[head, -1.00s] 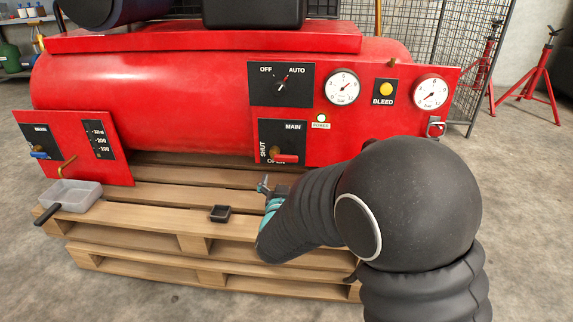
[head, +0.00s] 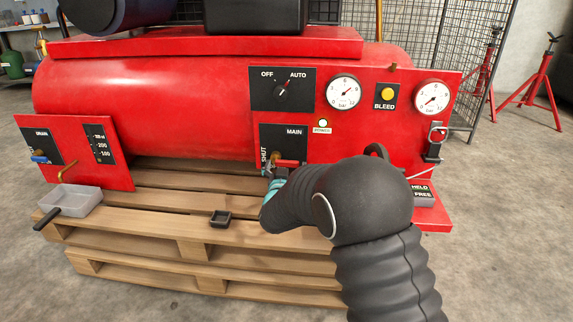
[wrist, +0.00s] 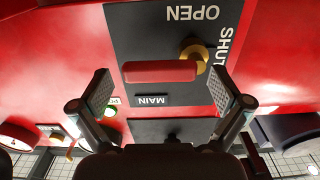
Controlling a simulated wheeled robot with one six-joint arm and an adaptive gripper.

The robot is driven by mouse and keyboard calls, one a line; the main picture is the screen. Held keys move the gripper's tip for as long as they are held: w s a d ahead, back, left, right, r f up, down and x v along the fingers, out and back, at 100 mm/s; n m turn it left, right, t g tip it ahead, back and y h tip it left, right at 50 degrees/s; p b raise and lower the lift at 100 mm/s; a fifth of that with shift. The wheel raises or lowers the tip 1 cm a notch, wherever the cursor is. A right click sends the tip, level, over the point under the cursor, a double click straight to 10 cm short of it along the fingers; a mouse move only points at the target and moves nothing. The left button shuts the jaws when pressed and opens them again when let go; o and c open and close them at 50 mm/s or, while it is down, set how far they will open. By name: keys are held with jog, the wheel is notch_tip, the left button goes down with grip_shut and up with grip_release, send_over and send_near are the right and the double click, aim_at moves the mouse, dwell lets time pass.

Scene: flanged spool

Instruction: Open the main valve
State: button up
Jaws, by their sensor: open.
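The main valve has a red lever (head: 290,163) on a brass stem, in front of a black plate (head: 283,140) marked MAIN, SHUT and OPEN. The lever lies level, pointing right from its stem in the head view. In the upside-down wrist view, the lever (wrist: 160,72) and brass stem (wrist: 193,55) lie across the gap between my fingers. My gripper (wrist: 160,90) is open and empty, a finger to each side of the lever. I cannot tell whether the fingers touch anything. In the head view, my gripper (head: 270,170) is just below the valve, partly hidden by my wrist.
Above the valve is an OFF/AUTO switch (head: 282,90). Gauges (head: 343,92), a yellow BLEED button (head: 387,95), and a latch (head: 435,143) are to the right. A HELD/FREE box (head: 423,195) is low right.

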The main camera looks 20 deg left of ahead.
jog(key=shift+x, duration=0.8)
jog(key=shift+c, duration=0.3)
jog(key=c, duration=1.6)
